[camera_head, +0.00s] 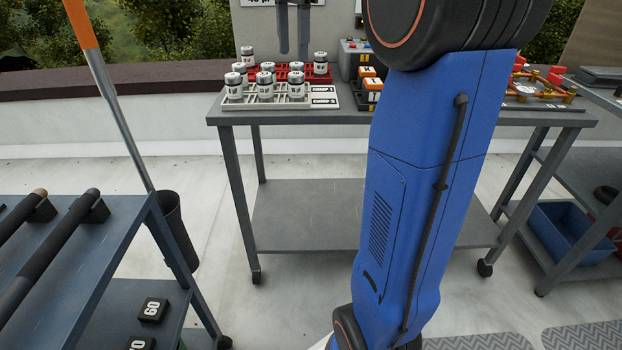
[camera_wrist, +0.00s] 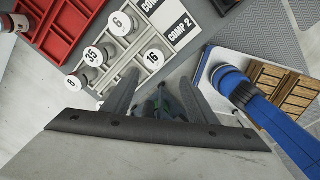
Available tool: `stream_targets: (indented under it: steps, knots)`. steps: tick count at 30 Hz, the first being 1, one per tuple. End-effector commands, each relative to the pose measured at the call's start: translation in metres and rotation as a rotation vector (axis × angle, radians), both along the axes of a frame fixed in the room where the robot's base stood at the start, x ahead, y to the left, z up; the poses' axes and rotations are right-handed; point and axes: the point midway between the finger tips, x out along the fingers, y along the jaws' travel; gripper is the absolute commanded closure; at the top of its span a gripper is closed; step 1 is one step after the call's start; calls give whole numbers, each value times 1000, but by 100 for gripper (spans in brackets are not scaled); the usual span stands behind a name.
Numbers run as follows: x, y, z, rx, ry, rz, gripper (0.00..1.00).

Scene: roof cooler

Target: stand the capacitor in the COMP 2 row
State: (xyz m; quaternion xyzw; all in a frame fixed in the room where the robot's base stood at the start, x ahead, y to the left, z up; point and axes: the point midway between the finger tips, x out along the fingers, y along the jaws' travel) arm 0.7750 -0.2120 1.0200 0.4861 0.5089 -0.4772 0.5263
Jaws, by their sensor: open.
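The light rack with the COMP 2 row label (camera_wrist: 181,31) lies ahead of my gripper in the wrist view. White round capacitor tops marked 35 (camera_wrist: 93,60), 6 (camera_wrist: 122,23), 8 (camera_wrist: 83,82) and 16 (camera_wrist: 154,60) stand in it; I cannot tell which one the task means. My gripper (camera_wrist: 157,100) is open, its two dark fingers spread near the rack's lower edge by the 16. A dark shape shows between the fingers, too unclear to name. In the head view my gripper is hidden, and the rack (camera_head: 324,101) stands on the bench with several capacitors.
A red rack (camera_wrist: 62,26) lies beside the light one. Orange-and-black boxes (camera_head: 372,88) stand near the rack. The lower shelf (camera_head: 320,215) of the bench is bare.

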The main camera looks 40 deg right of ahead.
Motion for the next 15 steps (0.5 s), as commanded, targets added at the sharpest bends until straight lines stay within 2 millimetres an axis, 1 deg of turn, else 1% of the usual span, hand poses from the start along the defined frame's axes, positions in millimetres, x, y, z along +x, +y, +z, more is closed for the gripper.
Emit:
stream_targets:
  steps: [1,5,8,11,15]
  knots:
    - [-14,11,-4,-2,-15,-54,48]
    - [-47,36,-21,1,-62,-247,48]
    - [-73,53,-38,13,-100,-398,48]
    - [-100,70,-57,30,-138,-548,48]
    - [-138,90,-88,68,-188,-759,48]
